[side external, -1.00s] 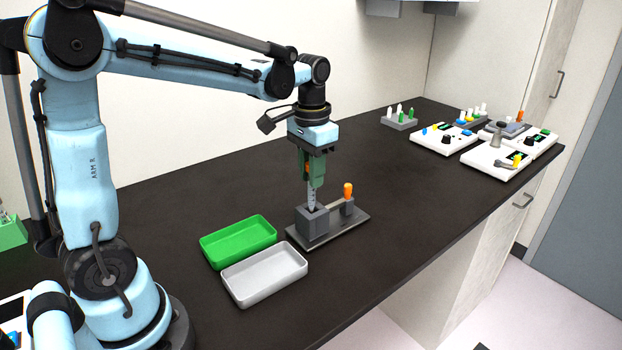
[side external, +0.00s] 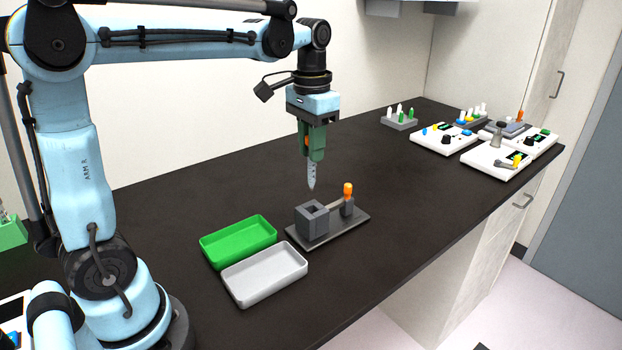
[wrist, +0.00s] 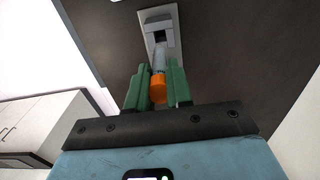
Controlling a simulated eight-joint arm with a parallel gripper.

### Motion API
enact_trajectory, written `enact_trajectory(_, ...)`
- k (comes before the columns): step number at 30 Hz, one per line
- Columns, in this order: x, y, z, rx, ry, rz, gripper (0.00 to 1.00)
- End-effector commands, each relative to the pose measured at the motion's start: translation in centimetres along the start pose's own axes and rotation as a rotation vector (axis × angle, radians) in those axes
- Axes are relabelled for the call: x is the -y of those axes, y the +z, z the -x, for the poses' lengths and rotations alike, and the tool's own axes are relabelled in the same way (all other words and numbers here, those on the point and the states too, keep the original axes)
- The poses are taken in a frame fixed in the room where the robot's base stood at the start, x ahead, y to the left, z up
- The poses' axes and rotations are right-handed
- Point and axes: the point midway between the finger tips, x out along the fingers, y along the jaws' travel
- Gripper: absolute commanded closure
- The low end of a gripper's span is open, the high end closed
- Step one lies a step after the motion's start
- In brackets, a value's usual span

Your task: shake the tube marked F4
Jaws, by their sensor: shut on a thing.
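My gripper (side external: 312,150) has green fingers and is shut on a tube (side external: 311,175) with a clear, pointed lower end. The tube hangs upright, its tip apart from and above a grey holder block (side external: 310,222) with an open square socket. In the wrist view the tube's orange cap (wrist: 158,91) sits between the green fingers (wrist: 157,88), with the clear body (wrist: 159,57) beyond it, and the holder (wrist: 160,35) behind. No F4 marking can be read on the held tube.
The holder stands on a grey base plate (side external: 350,230) with an orange-capped piece (side external: 347,191) at its right. A green tray (side external: 208,254) and a white tray (side external: 229,286) lie to the left. Racks (side external: 400,124) and white devices (side external: 436,141) stand at the far right.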

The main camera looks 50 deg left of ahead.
Motion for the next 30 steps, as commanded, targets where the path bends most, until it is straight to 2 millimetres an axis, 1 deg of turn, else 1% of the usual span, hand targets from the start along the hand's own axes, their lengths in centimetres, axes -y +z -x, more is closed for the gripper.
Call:
enact_trajectory(3,0.0,0.0,1.4,0.0,0.0,0.0,1.0)
enact_trajectory(12,0.0,0.0,4.4,0.0,0.0,0.0,1.0)
enact_trajectory(16,0.0,0.0,4.9,0.0,0.0,0.0,1.0)
enact_trajectory(23,0.0,0.0,4.9,0.0,0.001,0.0,1.0)
enact_trajectory(26,0.4,0.0,4.9,-0.001,0.114,0.01,1.0)
enact_trajectory(30,0.4,0.0,4.9,-0.003,0.333,0.009,1.0)
